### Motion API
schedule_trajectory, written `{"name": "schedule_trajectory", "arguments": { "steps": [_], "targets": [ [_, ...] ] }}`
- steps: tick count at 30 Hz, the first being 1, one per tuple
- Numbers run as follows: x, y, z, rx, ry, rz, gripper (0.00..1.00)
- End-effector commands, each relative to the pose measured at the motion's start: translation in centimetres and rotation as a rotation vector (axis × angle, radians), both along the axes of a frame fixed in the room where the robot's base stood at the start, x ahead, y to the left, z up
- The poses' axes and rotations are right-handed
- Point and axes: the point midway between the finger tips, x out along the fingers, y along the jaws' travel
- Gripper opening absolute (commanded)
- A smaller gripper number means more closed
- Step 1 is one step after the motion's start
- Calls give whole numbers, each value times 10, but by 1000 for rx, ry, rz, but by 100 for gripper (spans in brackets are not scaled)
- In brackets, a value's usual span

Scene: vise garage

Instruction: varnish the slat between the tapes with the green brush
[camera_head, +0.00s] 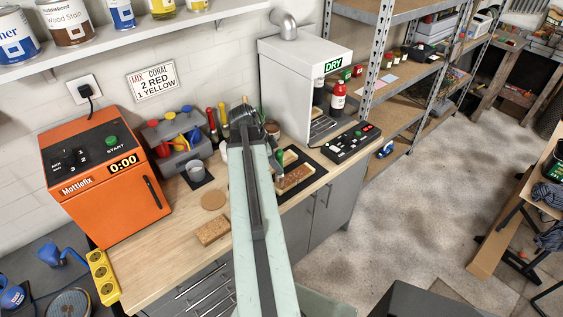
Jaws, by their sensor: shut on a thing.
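My arm reaches from the bottom edge up over the workbench, and its dark joint stands above the bench's back. The end of my gripper (277,158) shows only in small part beside the arm, low over a dark mat. It is shut on a thin greenish upright thing that looks like the green brush (279,171); the arm hides much of it. The brown wooden slat (297,177) lies on the dark mat (318,170), just right of the brush's lower end. The tapes are too small to make out, and I cannot tell whether the bristles touch the slat.
A grey DRY cabinet (300,85), a red bottle (338,98) and a black control panel (345,143) are behind and right. A brown block (213,230) lies near the front edge.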

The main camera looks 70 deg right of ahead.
Motion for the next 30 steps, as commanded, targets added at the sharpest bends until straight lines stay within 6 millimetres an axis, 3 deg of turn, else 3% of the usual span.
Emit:
{"name": "schedule_trajectory", "arguments": {
  "steps": [4,16,30],
  "targets": [
    [4,9,0,0,0,1,0],
    [11,4,2,0,0,0,0],
    [-3,-26,1,-1,-1,0,0]
  ]
}}
